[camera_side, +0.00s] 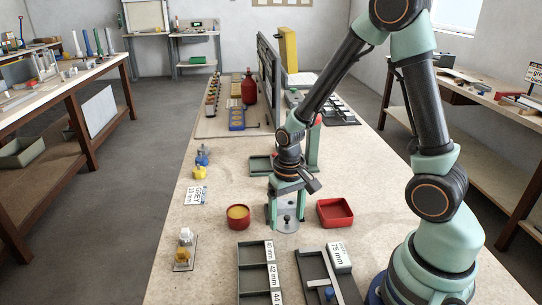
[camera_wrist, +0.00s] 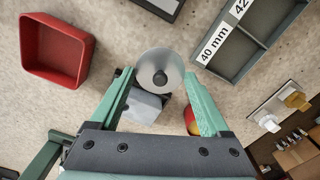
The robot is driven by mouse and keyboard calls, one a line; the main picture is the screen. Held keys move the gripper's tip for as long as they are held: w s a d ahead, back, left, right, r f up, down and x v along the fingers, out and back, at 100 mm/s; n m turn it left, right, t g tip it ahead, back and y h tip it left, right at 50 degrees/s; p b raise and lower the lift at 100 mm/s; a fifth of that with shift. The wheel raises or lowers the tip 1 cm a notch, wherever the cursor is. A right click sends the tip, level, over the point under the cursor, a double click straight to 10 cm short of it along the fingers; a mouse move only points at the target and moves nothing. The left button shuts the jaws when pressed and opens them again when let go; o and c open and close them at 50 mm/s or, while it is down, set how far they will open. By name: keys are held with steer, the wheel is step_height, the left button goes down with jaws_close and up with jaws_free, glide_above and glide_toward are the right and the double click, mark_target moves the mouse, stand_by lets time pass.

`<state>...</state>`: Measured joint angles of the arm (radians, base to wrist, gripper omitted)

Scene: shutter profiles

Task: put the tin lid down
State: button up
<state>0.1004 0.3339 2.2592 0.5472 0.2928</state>
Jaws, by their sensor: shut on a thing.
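The tin lid, a grey disc with a dark knob, is between my fingertips in the wrist view (camera_wrist: 160,64) and low over the bench in the side view (camera_side: 287,226). My gripper (camera_side: 286,217) is shut on it; its two green fingers (camera_wrist: 159,76) flank the disc. I cannot tell whether the lid touches the bench. A round red tin (camera_side: 238,224) with a yellow inside stands open to the left of the lid in the side view. In the wrist view the tin (camera_wrist: 189,121) is partly hidden behind the right finger.
A square red tray (camera_side: 335,222) is just right of my gripper. Grey trays with millimetre labels (camera_side: 254,286) lie in front. Yellow and blue pieces (camera_side: 200,173) are at the left edge. A dark upright panel (camera_side: 268,70) stands behind. Bare bench shows between tin and trays.

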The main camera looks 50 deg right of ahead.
mark_target(287, 220)
steer(key=shift+f, duration=1.8)
steer(key=o, duration=1)
steer(key=shift+f, duration=0.1)
steer(key=shift+o, duration=0.2)
step_height(287, 220, up, 12)
steer(key=shift+r, duration=0.15)
steer(key=s+a+r+n+t, duration=0.1)
steer(key=s+r+n+t, duration=0.1)
steer(key=r, duration=0.4)
steer(key=s+a+r+n+t, duration=0.1)
steer(key=a+r+n+t, duration=0.1)
steer(key=r, duration=0.4)
steer(key=shift+s+t, duration=0.35)
steer(key=shift+t, duration=0.35)
steer(key=shift+o, duration=0.6)
steer(key=shift+s+a+r+n, duration=0.1)
steer(key=shift+a+r+n, duration=0.05)
steer(key=shift+r+n, duration=0.15)
